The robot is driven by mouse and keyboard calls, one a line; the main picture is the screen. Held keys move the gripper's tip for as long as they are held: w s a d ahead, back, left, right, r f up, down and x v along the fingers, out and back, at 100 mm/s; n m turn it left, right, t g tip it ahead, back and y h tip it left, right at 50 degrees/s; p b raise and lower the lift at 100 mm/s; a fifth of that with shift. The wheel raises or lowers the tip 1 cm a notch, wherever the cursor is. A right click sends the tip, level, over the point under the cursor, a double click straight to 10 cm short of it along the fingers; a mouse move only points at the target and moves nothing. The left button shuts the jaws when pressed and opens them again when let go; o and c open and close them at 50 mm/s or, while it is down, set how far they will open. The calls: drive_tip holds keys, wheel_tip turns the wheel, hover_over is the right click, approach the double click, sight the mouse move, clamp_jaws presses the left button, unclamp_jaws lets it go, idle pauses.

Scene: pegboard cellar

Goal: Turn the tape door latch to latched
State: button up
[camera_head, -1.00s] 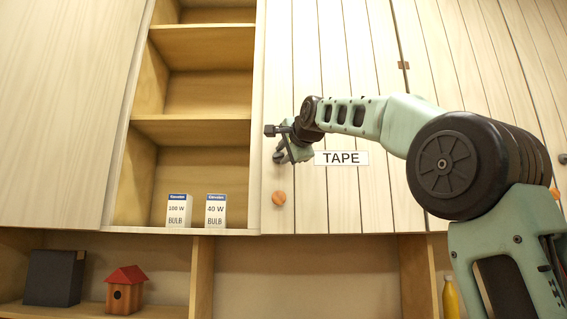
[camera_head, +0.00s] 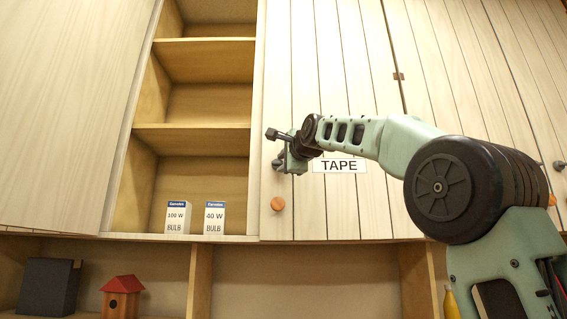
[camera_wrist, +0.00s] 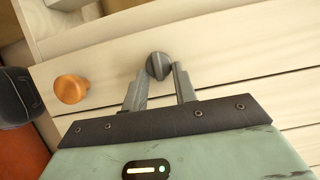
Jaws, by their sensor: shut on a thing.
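The tape door (camera_head: 335,205) is a pale planked cupboard door with a white TAPE label (camera_head: 338,166). Its latch (camera_wrist: 159,66) is a dark grey round knob with a raised ridge, seen in the wrist view just at my fingertips. In the head view the latch is mostly hidden by my gripper (camera_head: 284,162). In the wrist view my gripper (camera_wrist: 160,80) has its two fingers closed on the ridge of the latch. An orange round knob (camera_head: 278,204) sits on the same door below the latch; it also shows in the wrist view (camera_wrist: 70,89).
Open shelves to the left hold two bulb boxes (camera_head: 178,218) (camera_head: 215,219). Below are a dark box (camera_head: 48,286), a red-roofed birdhouse (camera_head: 122,297) and a yellow bottle (camera_head: 451,302). Another planked door (camera_head: 480,90) adjoins on the right.

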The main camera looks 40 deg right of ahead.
drive_tip(key=o, duration=1)
drive_tip(key=shift+c, duration=0.2)
drive_tip(key=b+v, duration=0.6)
drive_tip(key=v, duration=1.1)
drive_tip(key=shift+s, duration=0.2)
drive_tip(key=shift+d+f, duration=0.1)
